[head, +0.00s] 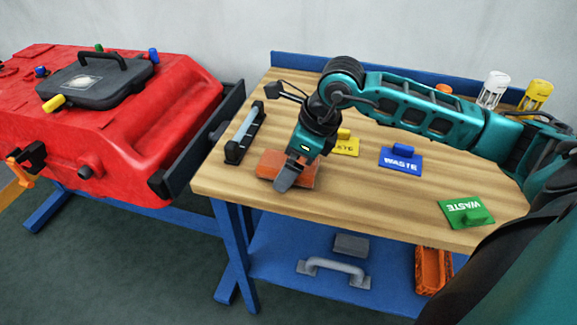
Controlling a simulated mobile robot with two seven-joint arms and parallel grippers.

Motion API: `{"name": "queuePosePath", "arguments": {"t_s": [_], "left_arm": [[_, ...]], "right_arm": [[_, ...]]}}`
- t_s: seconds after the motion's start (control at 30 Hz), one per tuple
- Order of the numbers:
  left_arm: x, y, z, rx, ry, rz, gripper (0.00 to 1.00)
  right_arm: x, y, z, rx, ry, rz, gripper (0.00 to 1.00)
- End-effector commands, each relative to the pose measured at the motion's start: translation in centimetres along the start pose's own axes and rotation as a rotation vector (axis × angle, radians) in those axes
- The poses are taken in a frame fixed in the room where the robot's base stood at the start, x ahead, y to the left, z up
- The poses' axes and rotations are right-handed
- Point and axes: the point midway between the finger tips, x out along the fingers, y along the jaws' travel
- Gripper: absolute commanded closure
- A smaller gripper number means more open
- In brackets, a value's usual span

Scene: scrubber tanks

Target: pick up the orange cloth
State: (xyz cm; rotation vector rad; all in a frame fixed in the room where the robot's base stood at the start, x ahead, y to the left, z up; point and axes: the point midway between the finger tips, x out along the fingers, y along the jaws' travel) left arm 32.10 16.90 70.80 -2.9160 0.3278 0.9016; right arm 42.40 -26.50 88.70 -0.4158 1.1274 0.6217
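The orange cloth (268,162) appears as a flat, folded rectangle on the wooden tabletop near its front left edge. My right gripper (286,180) comes in from the right and points down over the cloth. Its grey fingertip overlaps the cloth in the picture and hides part of it. Only one finger shows clearly, so I cannot tell whether the gripper is open or shut, or whether it touches the cloth. My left gripper is not in view.
A black-and-grey tool (245,132) lies left of the cloth. Yellow (346,147), blue (401,159) and green (466,212) waste tags lie to the right. A red tank (150,130) stands left. The front middle of the wooden tabletop (375,200) is clear.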

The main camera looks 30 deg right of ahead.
Motion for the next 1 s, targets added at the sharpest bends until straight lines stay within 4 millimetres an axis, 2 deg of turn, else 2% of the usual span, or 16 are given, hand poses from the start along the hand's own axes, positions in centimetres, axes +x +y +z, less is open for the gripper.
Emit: {"name": "queuePosePath", "arguments": {"t_s": [0.2, 0.73, 1.0], "left_arm": [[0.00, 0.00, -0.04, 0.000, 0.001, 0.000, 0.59], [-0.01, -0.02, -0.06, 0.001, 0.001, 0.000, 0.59], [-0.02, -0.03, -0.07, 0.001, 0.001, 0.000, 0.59]], "right_arm": [[0.01, -0.02, 0.01, 0.000, 0.000, -0.001, 0.02], [-0.04, -0.02, 0.03, 0.000, -0.001, 0.000, 0.52], [-0.19, -0.03, 0.11, 0.000, -0.002, -0.001, 0.52]]}}
